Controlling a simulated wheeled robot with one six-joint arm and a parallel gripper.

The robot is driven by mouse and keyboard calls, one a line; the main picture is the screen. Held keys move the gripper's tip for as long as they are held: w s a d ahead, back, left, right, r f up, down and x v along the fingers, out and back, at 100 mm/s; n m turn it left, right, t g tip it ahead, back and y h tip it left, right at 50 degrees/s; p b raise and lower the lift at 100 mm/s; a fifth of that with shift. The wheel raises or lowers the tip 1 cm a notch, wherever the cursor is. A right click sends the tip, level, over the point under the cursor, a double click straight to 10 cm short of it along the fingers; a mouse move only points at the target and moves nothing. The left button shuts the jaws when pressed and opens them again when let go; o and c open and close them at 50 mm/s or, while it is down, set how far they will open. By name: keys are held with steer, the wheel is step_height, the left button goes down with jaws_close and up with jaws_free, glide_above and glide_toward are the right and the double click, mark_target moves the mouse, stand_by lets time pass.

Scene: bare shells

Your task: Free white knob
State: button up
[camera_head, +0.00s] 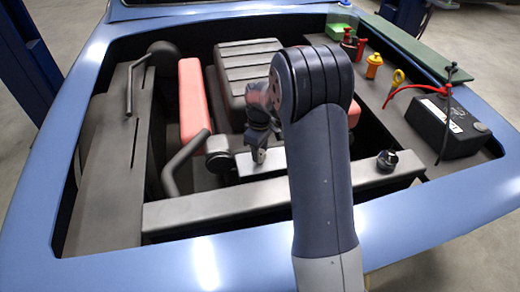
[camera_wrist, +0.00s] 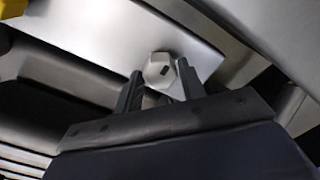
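The white knob (camera_wrist: 158,71) is a small faceted cap with a dark slot, set against a pale grey metal panel (camera_wrist: 110,35) in the wrist view. My gripper (camera_wrist: 159,70) has its two dark fingers apart, one on each side of the knob in the picture. A gap shows between the knob and the left finger; I cannot tell whether the right finger touches it. In the head view my gripper (camera_head: 258,156) points down at the grey crossbar in the engine bay, and I cannot make out the knob there.
A silver front beam (camera_head: 215,211) lies near my arm. A black knob (camera_head: 387,160) stands on the crossbar's right. A yellow part (camera_wrist: 12,8) shows in the wrist view.

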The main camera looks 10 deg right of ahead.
steer(key=o, duration=0.4)
step_height(320, 180, up, 11)
steer(key=shift+f, duration=0.1)
stand_by(0.4)
step_height(320, 180, down, 11)
steer(key=shift+r, duration=0.1)
stand_by(0.6)
